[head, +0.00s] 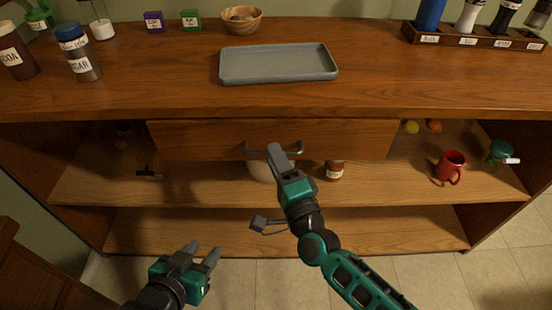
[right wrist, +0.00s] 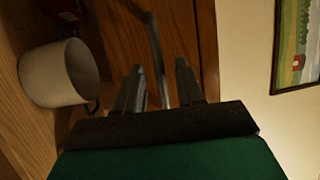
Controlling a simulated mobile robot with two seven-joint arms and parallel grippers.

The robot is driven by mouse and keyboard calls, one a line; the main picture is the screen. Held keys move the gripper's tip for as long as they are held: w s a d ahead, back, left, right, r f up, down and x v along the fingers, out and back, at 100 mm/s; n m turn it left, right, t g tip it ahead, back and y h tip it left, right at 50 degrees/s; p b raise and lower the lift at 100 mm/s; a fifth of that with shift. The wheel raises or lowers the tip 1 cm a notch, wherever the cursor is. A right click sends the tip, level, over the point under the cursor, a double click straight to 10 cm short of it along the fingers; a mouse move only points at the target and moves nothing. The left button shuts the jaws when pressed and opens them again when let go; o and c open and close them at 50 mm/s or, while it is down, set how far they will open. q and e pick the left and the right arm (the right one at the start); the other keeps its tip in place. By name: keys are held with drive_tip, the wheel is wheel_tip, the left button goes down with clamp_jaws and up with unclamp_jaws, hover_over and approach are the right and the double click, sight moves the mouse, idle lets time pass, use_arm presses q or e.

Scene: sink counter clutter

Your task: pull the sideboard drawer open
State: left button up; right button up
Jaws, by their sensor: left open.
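The sideboard drawer (head: 200,138) is a wide wooden front just under the sideboard top, with no open gap visible above it. Its grey bar handle (head: 290,152) runs across the middle of the front. My right gripper (head: 278,152) is at the handle and hides part of it. In the right wrist view, the handle bar (right wrist: 157,55) runs between the two dark fingers (right wrist: 158,85); the fingers stand apart with some space beside the bar. My left gripper (head: 207,255) is open and empty, low at the left, away from the drawer.
A grey tray (head: 278,80) lies on the top (head: 120,98) above the drawer. A white pot (right wrist: 62,72), a jar (head: 334,171) and a red mug (head: 450,167) stand on the shelf below. A wooden chair or similar furniture (head: 40,275) is at lower left.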

drive_tip(key=shift+w+a, duration=0.1)
drive_tip(key=shift+w, duration=0.15)
drive_tip(key=shift+c, duration=0.5)
clamp_jaws()
